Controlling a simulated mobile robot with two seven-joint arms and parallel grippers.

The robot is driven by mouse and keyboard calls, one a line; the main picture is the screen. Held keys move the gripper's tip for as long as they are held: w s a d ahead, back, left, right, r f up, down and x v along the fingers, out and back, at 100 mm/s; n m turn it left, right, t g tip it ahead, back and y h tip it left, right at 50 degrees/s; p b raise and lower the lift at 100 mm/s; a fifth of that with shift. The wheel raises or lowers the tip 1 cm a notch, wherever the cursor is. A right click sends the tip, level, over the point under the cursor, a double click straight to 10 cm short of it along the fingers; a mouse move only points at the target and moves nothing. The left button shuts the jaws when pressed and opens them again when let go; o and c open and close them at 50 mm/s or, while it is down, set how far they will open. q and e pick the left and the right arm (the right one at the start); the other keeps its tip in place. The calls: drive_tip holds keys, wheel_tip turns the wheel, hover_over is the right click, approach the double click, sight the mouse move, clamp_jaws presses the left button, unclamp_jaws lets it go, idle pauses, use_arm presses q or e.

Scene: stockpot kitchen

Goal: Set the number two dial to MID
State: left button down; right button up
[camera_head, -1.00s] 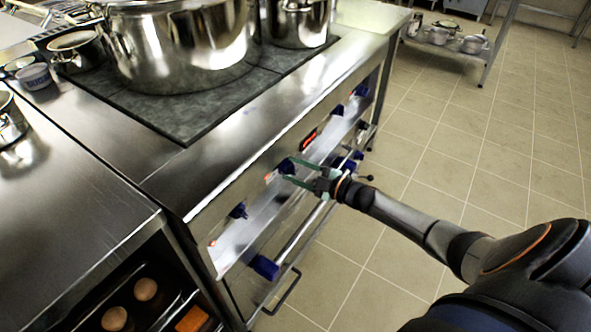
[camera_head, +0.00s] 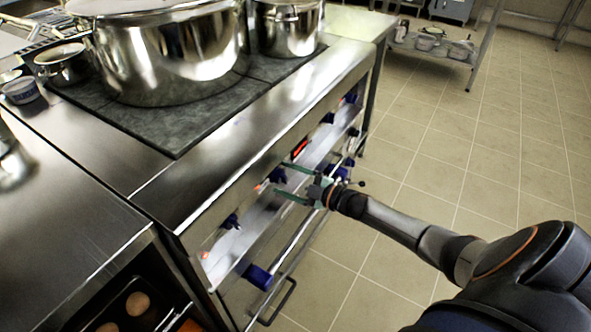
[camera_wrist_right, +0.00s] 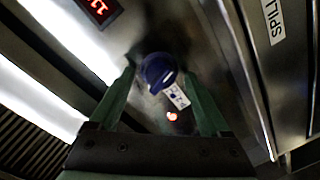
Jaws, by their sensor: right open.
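My right gripper (camera_head: 278,178) reaches the stove's front panel with its green fingers apart. A blue dial (camera_head: 276,175) sits between the fingertips. In the right wrist view this dial (camera_wrist_right: 158,72) shows between the open fingers (camera_wrist_right: 158,84), with a gap on each side. A small white label (camera_wrist_right: 177,97) and a lit red lamp (camera_wrist_right: 172,116) are beside it. The number and the dial's setting are too small or blurred to read. Another blue dial (camera_head: 230,221) is nearer on the panel, and one more (camera_head: 327,118) is farther along. My left gripper is out of view.
A large steel pot (camera_head: 170,60) and a smaller pot (camera_head: 288,28) stand on the cooktop. The tiled floor (camera_head: 440,130) at right is clear.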

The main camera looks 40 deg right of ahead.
use_arm(q)
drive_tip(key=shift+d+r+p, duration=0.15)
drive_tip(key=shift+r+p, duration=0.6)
drive_tip(key=shift+p, duration=0.35)
use_arm(e)
drive_tip(key=v, duration=1.2)
drive_tip(key=shift+s, duration=0.2)
drive_tip(key=s+a+f+m+g+h, duration=0.1)
drive_tip(key=s+a+f+m+h, duration=0.15)
drive_tip(key=a, duration=0.45)
drive_tip(key=s+a+f+m+g+h, duration=0.1)
drive_tip(key=s+a+f+m, duration=0.25)
drive_tip(key=a, duration=0.25)
drive_tip(key=s+a+m+g, duration=0.55)
drive_tip(key=s+a, duration=0.25)
drive_tip(key=a, duration=0.5)
use_arm(q)
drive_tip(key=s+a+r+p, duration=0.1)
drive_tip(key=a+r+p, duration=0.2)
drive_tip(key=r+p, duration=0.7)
drive_tip(key=p, duration=0.4)
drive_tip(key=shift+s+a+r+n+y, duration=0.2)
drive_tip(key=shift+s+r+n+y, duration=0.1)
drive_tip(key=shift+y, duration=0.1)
use_arm(e)
drive_tip(key=s+d+r+m+t+h, duration=0.1)
drive_tip(key=d+r, duration=0.2)
drive_tip(key=r, duration=0.6)
drive_tip(key=shift+s+d+r, duration=0.25)
drive_tip(key=shift+s+r, duration=0.15)
